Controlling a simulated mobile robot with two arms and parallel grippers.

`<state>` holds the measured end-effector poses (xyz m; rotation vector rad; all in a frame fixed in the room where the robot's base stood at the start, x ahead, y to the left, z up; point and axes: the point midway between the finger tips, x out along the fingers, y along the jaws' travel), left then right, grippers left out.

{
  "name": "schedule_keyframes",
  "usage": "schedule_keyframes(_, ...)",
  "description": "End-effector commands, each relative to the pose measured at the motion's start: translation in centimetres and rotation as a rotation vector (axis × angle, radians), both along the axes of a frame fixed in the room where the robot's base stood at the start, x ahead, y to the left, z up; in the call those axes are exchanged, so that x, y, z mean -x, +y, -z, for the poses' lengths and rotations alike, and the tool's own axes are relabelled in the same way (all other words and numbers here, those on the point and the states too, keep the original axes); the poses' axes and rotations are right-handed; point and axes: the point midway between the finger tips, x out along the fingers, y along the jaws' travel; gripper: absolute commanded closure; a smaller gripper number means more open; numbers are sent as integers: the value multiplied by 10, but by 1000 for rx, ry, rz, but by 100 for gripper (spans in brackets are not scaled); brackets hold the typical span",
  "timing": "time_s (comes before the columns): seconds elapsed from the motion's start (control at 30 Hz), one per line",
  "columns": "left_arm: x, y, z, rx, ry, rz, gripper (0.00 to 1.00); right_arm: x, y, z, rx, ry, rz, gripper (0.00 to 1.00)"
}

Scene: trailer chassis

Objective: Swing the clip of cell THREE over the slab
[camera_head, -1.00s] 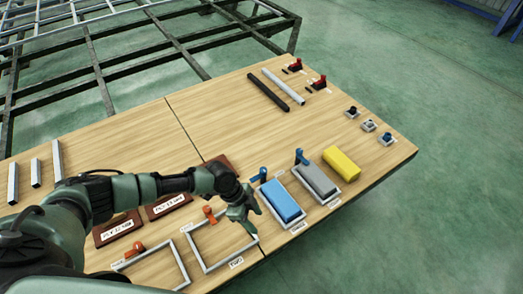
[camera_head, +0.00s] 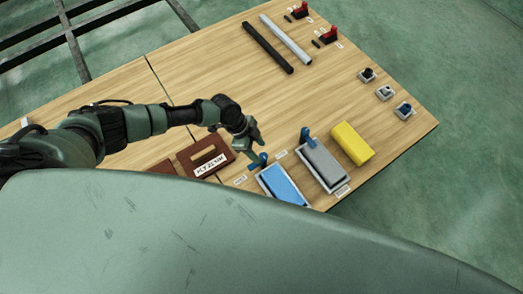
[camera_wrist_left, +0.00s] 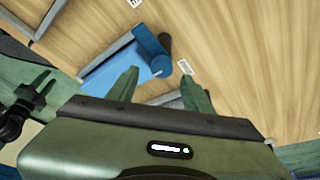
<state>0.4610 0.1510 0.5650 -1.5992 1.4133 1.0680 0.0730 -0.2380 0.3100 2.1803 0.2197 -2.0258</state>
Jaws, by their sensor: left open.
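The blue slab (camera_head: 283,186) lies in a pale frame, the third cell in the row; its label is too small to read surely. Its blue clip (camera_head: 258,161) stands at the far left corner of the frame, beside the slab rather than across it. My left gripper (camera_head: 252,146) is open and empty, just behind and above this clip. In the left wrist view, the clip (camera_wrist_left: 150,45) shows beyond and between the two spread fingertips (camera_wrist_left: 165,85), apart from them as far as I can tell. The slab (camera_wrist_left: 112,72) is partly hidden by a finger. My right gripper is out of view.
A grey slab (camera_head: 323,166) in its frame, with a blue clip (camera_head: 306,138), lies to the right. A yellow block (camera_head: 352,143) lies beyond it. Brown labelled trays (camera_head: 206,158) are left of the gripper. A green body part of mine hides the near table. The table's middle is clear.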

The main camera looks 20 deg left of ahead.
Motion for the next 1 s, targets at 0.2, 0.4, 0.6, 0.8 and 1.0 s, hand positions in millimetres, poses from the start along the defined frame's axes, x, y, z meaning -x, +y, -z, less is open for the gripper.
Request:
schedule_keyframes(0.2, -2, -12, 28, 0, -1, 0, 49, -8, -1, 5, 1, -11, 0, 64)
schedule_keyframes(0.4, -2, -14, 35, 0, -1, 0, 49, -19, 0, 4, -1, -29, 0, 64)
schedule_keyframes(0.6, -2, -14, 35, 0, -2, 0, 52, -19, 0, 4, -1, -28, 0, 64)
schedule_keyframes(0.8, -2, -14, 35, 0, -2, -1, 100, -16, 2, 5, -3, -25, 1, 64)
schedule_keyframes(1.0, -2, -14, 34, 0, -2, -9, 100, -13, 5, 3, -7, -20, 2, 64)
